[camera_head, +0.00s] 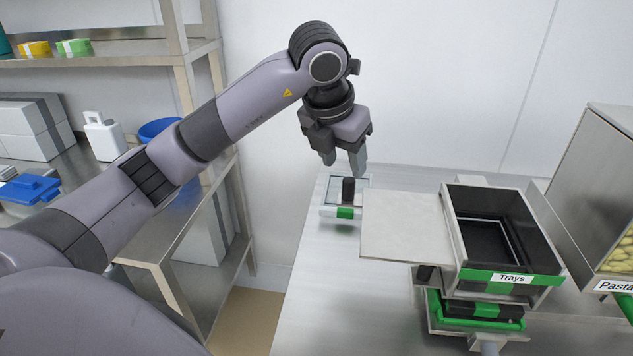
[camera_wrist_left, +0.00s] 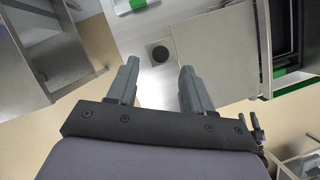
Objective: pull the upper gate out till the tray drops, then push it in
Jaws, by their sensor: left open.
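The tray magazine (camera_head: 510,277) with the "Trays" label holds a black tray (camera_head: 490,225). A flat pale plate (camera_head: 405,225), apparently the upper gate, sticks out from its left side. A dark upright knob (camera_head: 348,190) stands at the plate's left end; whether it is joined to the plate is not clear. In the left wrist view the knob (camera_wrist_left: 160,54) shows as a dark disc beside the plate (camera_wrist_left: 215,50). My left gripper (camera_head: 343,167) is open and empty, fingers down, just above the knob. In the left wrist view the knob lies between the fingertips (camera_wrist_left: 159,66). My right gripper is not in view.
Below the magazine is a dark tray in a green frame (camera_head: 480,322). A metal bin labelled "Pasta" (camera_head: 610,285) stands at the right. The bench (camera_head: 320,290) is free at front left. A steel shelf (camera_head: 165,270) stands left.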

